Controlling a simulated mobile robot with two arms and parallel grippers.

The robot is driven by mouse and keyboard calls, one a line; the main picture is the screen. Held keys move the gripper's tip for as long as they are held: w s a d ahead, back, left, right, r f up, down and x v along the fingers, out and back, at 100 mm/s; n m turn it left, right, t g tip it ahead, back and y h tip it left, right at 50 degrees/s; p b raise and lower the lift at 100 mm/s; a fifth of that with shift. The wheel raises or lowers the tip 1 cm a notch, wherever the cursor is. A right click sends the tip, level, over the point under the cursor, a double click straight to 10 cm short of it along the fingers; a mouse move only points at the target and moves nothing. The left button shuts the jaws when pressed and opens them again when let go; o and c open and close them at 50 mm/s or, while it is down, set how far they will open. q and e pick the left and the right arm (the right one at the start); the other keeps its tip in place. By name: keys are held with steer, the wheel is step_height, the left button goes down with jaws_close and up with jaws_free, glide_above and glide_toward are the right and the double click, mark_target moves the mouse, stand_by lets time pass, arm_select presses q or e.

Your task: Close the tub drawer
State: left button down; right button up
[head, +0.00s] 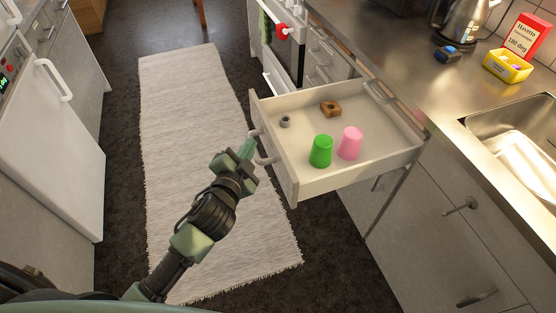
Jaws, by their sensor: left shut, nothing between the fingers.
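The tub drawer (310,184) is pulled well out from the counter on the right. Inside it stand a green cup (321,151) and a pink cup (350,143), with a brown block (331,108) and a small grey ring-like piece (285,121) behind them. Its pale handle (262,148) is on the front panel, facing left. My left gripper (249,143) is shut and empty, its tip right by the handle. I cannot tell whether it touches the handle. My right gripper is not in view.
The steel counter (402,62) carries a kettle (461,22), a yellow tub (507,66) and a red box (527,36), with a sink (515,130) at the right. An oven with a red item (283,29) stands beyond the drawer. A light rug (190,110) covers the clear floor.

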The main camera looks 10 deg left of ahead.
arm_select(q)
steer(key=w+d+r+m+h, duration=0.3)
steer(key=d+r+m+h, duration=1)
steer(key=r+m, duration=0.3)
steer(key=s+d+f+m+g+h, duration=0.3)
steer(key=d+m+g, duration=0.4)
steer(key=m, duration=0.6)
steer(key=a+f+m+g+y, duration=0.5)
steer(key=f+m, duration=0.1)
steer(key=f, duration=0.2)
steer(key=w+a+f+m+g+y, duration=0.15)
steer(key=a+y, duration=0.25)
steer(key=a, duration=0.4)
steer(key=w+a+f+m+y, duration=0.1)
steer(key=a+f+y, duration=0.25)
steer(key=a, duration=0.35)
steer(key=x, duration=0.9)
steer(key=shift+w, duration=0.35)
